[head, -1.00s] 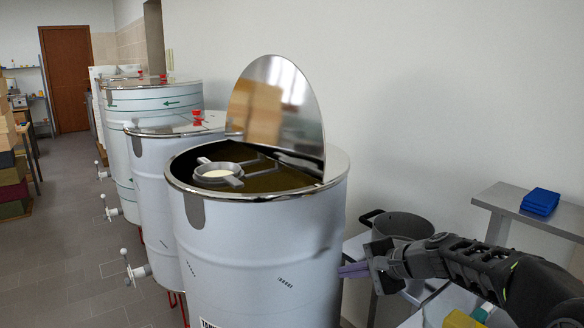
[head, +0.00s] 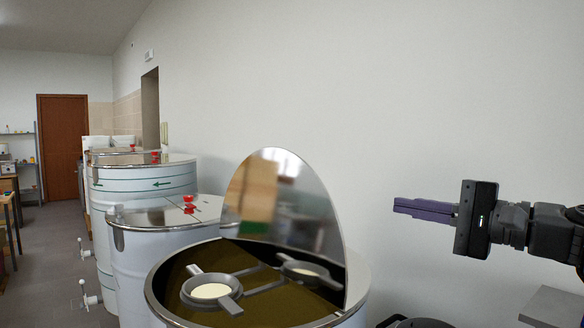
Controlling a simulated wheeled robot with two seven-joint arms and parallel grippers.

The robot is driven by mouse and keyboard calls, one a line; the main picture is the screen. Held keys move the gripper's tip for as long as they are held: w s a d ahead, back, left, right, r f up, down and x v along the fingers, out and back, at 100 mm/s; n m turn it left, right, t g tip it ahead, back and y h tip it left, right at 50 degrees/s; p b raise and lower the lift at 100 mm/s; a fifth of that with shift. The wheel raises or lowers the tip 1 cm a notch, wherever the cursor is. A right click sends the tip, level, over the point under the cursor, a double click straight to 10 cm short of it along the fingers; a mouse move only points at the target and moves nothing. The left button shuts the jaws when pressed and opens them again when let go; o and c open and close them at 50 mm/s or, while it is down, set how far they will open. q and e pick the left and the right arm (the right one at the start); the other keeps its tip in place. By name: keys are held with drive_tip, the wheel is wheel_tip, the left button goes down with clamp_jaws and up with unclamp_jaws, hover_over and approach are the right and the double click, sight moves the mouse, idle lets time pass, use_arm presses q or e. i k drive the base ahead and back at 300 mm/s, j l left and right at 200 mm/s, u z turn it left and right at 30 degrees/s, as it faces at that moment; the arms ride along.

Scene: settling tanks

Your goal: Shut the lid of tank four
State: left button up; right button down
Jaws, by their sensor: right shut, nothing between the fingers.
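The nearest steel tank (head: 160,308) stands at the bottom centre of the head view. Its mirror-like half lid (head: 285,205) stands upright, hinged across the middle of the tank top. The open half shows dark contents and a round grey strainer holder (head: 211,291) with bars. No number can be read on this tank now. My right gripper (head: 398,206) is right of the raised lid, apart from it, with its purple fingers shut and empty, pointing left. My left gripper is not in view.
More tanks stand behind in a row at left; the next to nearest (head: 150,220) has a closed lid with a red knob (head: 189,205). A pale wall runs behind the lid. A dark pot (head: 420,322) and grey table (head: 555,306) edge the bottom right.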

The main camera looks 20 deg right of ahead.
sight(276, 209)
drive_tip(key=i+l, duration=0.1)
drive_tip(key=i, duration=0.8)
